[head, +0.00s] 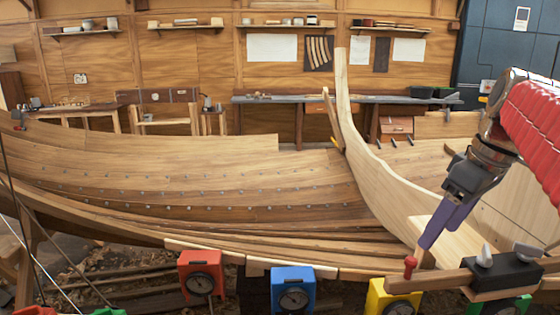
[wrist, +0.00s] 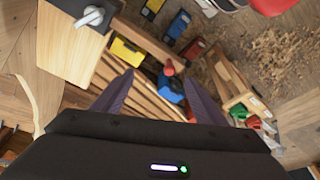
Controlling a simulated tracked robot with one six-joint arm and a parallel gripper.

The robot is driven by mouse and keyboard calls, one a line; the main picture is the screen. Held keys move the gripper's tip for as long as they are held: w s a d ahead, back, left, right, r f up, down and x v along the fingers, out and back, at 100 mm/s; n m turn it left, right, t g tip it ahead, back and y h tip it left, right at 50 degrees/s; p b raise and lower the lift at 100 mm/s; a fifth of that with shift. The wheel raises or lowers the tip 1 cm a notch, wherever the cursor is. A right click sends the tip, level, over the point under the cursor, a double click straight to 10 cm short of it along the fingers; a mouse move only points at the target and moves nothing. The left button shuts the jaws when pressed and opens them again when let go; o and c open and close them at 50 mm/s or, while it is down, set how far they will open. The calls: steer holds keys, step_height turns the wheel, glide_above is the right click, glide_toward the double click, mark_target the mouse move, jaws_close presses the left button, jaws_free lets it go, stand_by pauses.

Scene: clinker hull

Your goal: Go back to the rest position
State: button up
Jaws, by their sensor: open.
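My gripper (head: 424,244) hangs at the right of the head view, with its purple fingers pointing down and slightly left. In the wrist view my gripper (wrist: 148,80) has its two purple fingers apart, with nothing held between them. A small red knob (head: 410,266) stands close below the fingertips in the head view, at the left end of a wooden bar (head: 432,281). The red knob also shows in the wrist view (wrist: 169,67), beyond the fingertips. I cannot tell the exact gap between it and the fingers.
The planked hull (head: 180,180) fills the middle, with its curved stem (head: 358,150) rising left of my arm. A black clamp (head: 503,272) sits on the bar. Red (head: 201,262), blue (head: 292,275) and yellow (head: 380,292) dial boxes line the front. A workbench (head: 270,99) stands behind.

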steer(key=s+a+f+m+t+h, duration=0.1)
steer(key=s+a+f+m, duration=0.5)
steer(key=s+a+f, duration=0.7)
steer(key=a+f+t, duration=0.1)
steer(key=a+f, duration=0.2)
steer(key=f, duration=0.1)
steer(key=shift+s+a+f+t+h, duration=0.25)
steer(key=shift+s+f+t+h, duration=0.05)
steer(key=shift+s+t, duration=0.1)
